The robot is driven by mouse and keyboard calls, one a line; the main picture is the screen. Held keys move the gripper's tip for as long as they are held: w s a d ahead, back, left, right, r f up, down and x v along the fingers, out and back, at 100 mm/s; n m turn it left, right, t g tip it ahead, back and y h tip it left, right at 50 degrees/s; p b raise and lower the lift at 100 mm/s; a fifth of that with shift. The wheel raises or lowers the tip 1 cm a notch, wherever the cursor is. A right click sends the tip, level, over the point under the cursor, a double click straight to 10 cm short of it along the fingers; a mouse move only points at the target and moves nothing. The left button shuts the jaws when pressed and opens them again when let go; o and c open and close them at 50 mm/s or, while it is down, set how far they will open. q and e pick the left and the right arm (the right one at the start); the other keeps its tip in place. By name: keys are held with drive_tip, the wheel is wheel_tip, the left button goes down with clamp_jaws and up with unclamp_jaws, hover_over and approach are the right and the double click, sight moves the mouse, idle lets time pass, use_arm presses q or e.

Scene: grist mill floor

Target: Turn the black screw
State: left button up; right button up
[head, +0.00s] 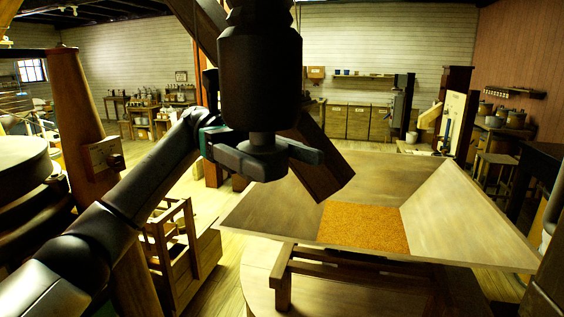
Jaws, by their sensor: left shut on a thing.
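The black screw (260,75) hangs upright from above at the top centre of the head view, a thick dark cylinder with a narrower lower end. My left gripper (268,158) is at that lower end, its two dark fingers shut on the screw from either side. My left arm reaches up to it from the lower left. The fingers and my wrist hide part of the screw's lower end, and its top is out of the picture. My right gripper is not in view.
A wooden hopper (455,215) with orange-brown grain (365,228) stands below and right of the screw. A slanting wooden beam (318,170) passes close behind the gripper. A wooden post (80,130) stands left, and a slatted wooden frame (170,255) below my arm.

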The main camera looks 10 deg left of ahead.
use_arm(q)
drive_tip(key=shift+s+a+r+m+g+y, duration=0.15)
drive_tip(key=shift+r+m+g+y, duration=0.2)
drive_tip(key=shift+m+g+y, duration=0.2)
drive_tip(key=o, duration=1.3)
drive_tip(key=shift+s+f, duration=0.1)
drive_tip(key=shift+f, duration=0.1)
